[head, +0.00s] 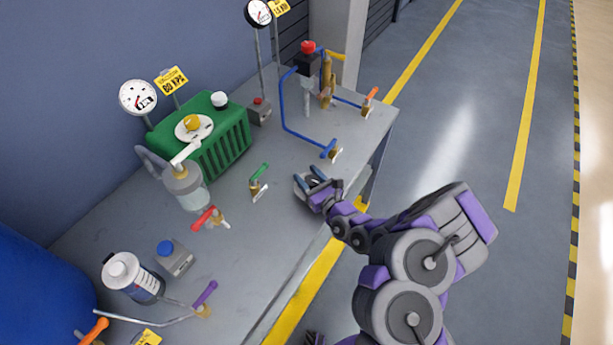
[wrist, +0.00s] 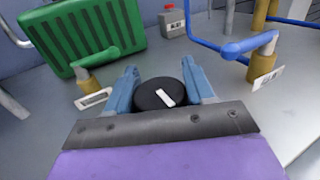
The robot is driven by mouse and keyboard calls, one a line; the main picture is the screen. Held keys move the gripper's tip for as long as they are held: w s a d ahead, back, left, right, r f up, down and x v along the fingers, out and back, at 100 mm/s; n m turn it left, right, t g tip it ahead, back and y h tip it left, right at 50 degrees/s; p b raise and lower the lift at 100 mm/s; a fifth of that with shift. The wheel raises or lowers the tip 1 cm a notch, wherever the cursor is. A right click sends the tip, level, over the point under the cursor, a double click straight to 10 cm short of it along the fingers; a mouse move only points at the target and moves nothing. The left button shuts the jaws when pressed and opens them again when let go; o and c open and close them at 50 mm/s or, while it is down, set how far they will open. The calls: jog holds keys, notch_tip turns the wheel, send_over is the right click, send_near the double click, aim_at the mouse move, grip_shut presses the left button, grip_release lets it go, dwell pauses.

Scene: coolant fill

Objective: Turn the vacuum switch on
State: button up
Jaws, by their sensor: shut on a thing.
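A round black knob (wrist: 160,91) with a white pointer mark shows in the wrist view, and I take it to be the vacuum switch. Its white mark slants slightly from upper left to lower right. My gripper (wrist: 159,80) is shut on this knob, with one blue finger on each side. In the head view my gripper (head: 316,179) is at the bench's front edge, low over a small grey housing (head: 300,184). The knob is mostly hidden there by the fingers. I cannot read any on or off marking.
A green machine (head: 222,142) stands behind on the grey bench (head: 226,262). A green-handled valve (head: 258,180) is left of my gripper. A blue-handled valve (head: 332,151) and blue pipe are close behind it. A red-handled valve (head: 207,216) stands further left. Floor is clear at right.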

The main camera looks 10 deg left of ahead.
jog(key=m+t+h, duration=0.2)
jog(key=t+h, duration=0.1)
jog(key=shift+f+m+h+p, duration=0.1)
jog(key=shift+m+h+p, duration=0.3)
jog(key=shift+w+d+f+m+t+h+b, duration=0.1)
jog(key=shift+d+m+t+h+b, duration=0.1)
jog(key=shift+m+t+h+b, duration=0.5)
jog(key=m+h+b, duration=0.1)
jog(key=h, duration=0.1)
jog(key=m+t+h+b, duration=0.1)
jog(key=h+b, duration=0.1)
jog(key=m+h+b, duration=0.2)
jog(key=shift+w+d+t, duration=0.1)
jog(key=shift+d+t, duration=0.2)
jog(key=shift+d+r+m+h+b, duration=0.1)
jog(key=shift+r+m+h+b, duration=0.1)
jog(key=shift+m+h+b, duration=0.45)
jog(key=shift+h, duration=0.25)
jog(key=o, duration=1)
jog(key=shift+w, duration=0.1)
jog(key=shift+d+p, duration=0.1)
jog(key=shift+p, duration=0.2)
